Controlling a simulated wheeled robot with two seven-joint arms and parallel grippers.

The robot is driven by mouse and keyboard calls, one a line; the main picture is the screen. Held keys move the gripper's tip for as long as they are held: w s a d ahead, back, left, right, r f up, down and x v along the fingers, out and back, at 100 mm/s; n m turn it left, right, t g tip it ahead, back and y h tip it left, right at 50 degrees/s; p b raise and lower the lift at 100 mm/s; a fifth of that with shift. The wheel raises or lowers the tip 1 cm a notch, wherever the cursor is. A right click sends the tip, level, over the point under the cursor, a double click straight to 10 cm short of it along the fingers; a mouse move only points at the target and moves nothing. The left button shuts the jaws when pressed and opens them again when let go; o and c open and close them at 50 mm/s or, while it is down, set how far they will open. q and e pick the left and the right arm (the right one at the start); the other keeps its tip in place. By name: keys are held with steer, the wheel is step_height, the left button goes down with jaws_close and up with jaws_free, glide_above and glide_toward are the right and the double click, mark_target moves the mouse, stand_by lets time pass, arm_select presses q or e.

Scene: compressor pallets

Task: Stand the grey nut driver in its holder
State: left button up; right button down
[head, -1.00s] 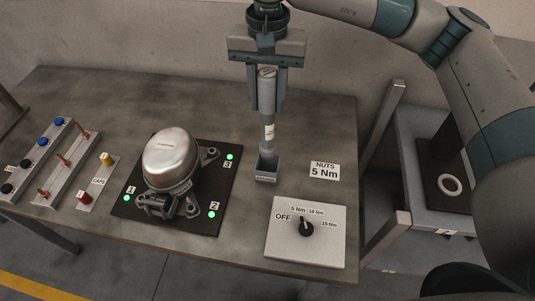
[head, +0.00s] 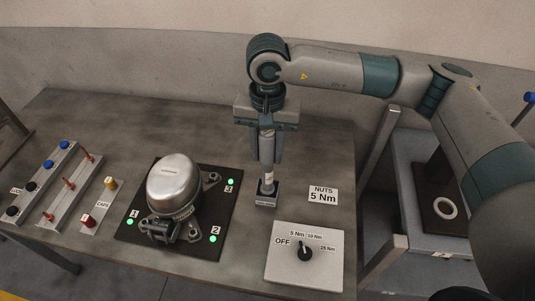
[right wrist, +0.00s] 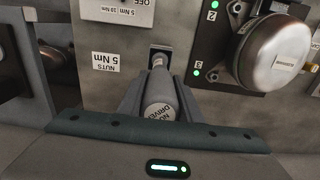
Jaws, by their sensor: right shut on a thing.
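The grey nut driver (head: 266,148) is upright in my right gripper (head: 266,158), whose fingers are shut on its body. Its pale label is low, just above the holder. The holder (head: 266,199) is a small dark grey box on the table, directly below the gripper. The driver's lower end is in the holder's mouth; how deep it reaches is hidden. In the right wrist view the driver (right wrist: 158,100) lies between the fingers and points at the holder (right wrist: 160,54). My left gripper is not in view.
A silver compressor (head: 173,183) stands on a dark pallet (head: 216,207) with green lights, left of the holder. A torque dial panel (head: 320,270) lies in front, and a NUTS 5 Nm label (head: 322,194) to the right. Racks with studs and caps (head: 62,190) are at far left.

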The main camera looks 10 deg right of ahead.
step_height(320, 180, down, 2)
steer(key=shift+f+p, duration=0.1)
steer(key=shift+p, duration=0.25)
steer(key=shift+f+b, duration=0.15)
steer(key=shift+b, duration=0.15)
steer(key=c, duration=1.3)
jaws_free()
